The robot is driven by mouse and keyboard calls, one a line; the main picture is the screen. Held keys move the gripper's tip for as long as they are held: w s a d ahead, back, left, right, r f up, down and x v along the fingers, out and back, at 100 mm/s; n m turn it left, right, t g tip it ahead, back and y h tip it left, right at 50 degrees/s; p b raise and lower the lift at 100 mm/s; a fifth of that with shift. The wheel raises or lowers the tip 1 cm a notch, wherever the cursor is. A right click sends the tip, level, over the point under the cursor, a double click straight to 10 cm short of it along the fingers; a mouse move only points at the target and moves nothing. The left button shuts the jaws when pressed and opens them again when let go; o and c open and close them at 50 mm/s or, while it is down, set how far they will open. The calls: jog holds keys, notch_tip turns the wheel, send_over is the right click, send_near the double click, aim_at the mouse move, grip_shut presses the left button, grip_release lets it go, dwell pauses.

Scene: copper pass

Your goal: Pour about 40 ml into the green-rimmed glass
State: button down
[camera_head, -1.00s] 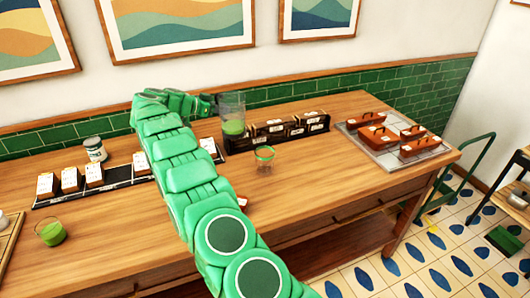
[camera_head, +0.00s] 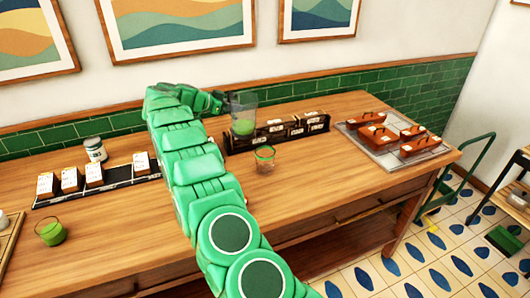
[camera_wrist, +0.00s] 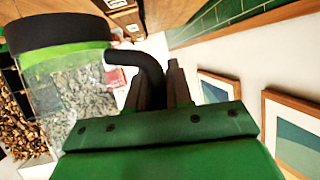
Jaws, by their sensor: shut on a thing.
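My gripper (camera_head: 217,102) is shut on the dark handle (camera_wrist: 150,76) of a clear pitcher (camera_head: 243,102). The pitcher holds green liquid low inside and is held above the back of the wooden table. It looks close to upright in the head view. In the wrist view, the pitcher (camera_wrist: 70,95) shows a black band and a bright green band at one end. The green-rimmed glass (camera_head: 265,159) stands on the table, in front of and a little right of the pitcher, apart from it. It looks empty. No stream of liquid is visible.
A dark rack of boxes (camera_head: 290,132) stands right behind the glass. A grey tray with brown cases (camera_head: 358,127) is at the right end. The table's front middle is clear.

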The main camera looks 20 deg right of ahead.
aim_at(249, 97)
jog(key=s+r+m+t, duration=0.1)
jog(key=s+d+r+m+t+y, duration=0.1)
jog(key=r+m, duration=0.1)
jog(key=shift+s+t, duration=0.3)
jog(key=shift+s, duration=0.05)
jog(key=shift+s+d+r+m, duration=0.25)
jog(key=shift+s+m, duration=0.15)
jog(key=shift+s, duration=0.15)
jog(key=shift+s+d+r+m+t, duration=0.25)
jog(key=shift+s+r+m+t, duration=0.45)
jog(key=shift+m+t, duration=0.25)
jog(key=shift+s+d+r+m+t+y+p, duration=0.15)
jog(key=shift+s+r+m+t, duration=0.15)
jog(key=shift+s+m+t, duration=0.2)
jog(key=shift+s+d+r+m+t+y+p, duration=0.1)
jog(key=shift+s+r+m+t+y+p, duration=0.05)
jog(key=shift+s+r+m+t, duration=0.25)
jog(key=shift+s+d+m+t, duration=0.25)
jog(key=shift+s+m+t, duration=0.2)
jog(key=shift+s+m, duration=0.35)
jog(key=shift+w+a, duration=0.2)
jog(key=shift+a, duration=0.05)
